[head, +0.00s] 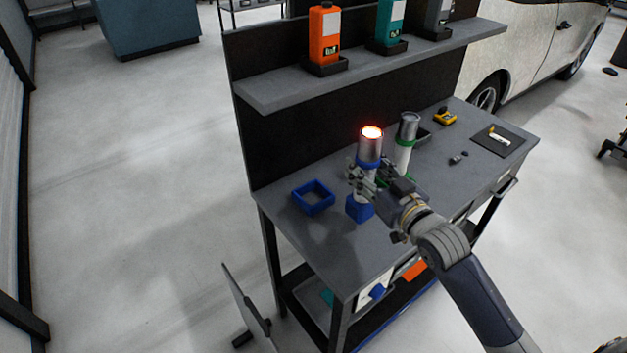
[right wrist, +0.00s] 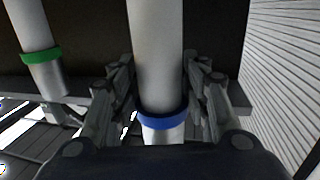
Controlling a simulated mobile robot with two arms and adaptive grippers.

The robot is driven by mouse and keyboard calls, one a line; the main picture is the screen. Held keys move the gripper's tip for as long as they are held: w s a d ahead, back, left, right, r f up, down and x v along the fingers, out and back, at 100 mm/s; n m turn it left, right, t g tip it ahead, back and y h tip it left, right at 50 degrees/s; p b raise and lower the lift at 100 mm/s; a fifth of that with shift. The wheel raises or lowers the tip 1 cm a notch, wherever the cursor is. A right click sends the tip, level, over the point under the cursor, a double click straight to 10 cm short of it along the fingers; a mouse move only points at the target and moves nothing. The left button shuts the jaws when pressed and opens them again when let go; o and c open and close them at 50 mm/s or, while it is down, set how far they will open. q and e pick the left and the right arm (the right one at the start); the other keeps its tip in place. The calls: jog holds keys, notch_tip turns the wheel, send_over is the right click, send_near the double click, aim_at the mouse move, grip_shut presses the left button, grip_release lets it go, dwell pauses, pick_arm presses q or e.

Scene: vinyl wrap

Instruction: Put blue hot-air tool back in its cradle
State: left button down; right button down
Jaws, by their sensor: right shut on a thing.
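The blue hot-air tool (head: 368,150) has a white body, a blue ring, a blue foot and a metal nozzle with a glowing orange tip. It is upright over the bench; I cannot tell whether its foot touches the top. My right gripper (head: 363,181) is shut on its white body. In the right wrist view the tool's body (right wrist: 156,60) and blue ring lie between the fingers (right wrist: 160,105). The blue cradle (head: 312,207), a square open holder, sits empty on the bench, left of the tool. My left gripper is not in view.
A green-ringed hot-air tool (head: 404,152) stands close on the right and also shows in the right wrist view (right wrist: 38,62). A dark green holder is partly hidden behind it. A yellow tool (head: 445,117) and a dark mat (head: 510,143) are farther right. A shelf (head: 285,88) overhangs the back.

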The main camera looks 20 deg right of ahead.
jog(key=w+a+f+p, duration=0.3)
jog(key=w+a, duration=0.5)
jog(key=w, duration=0.4)
jog(key=shift+w+f+p, duration=0.15)
jog(key=shift+f+p, duration=0.25)
jog(key=shift+f, duration=0.35)
jog(key=shift+a+f, duration=0.1)
jog(key=c, duration=0.9)
grip_release()
jog(key=shift+f, duration=0.15)
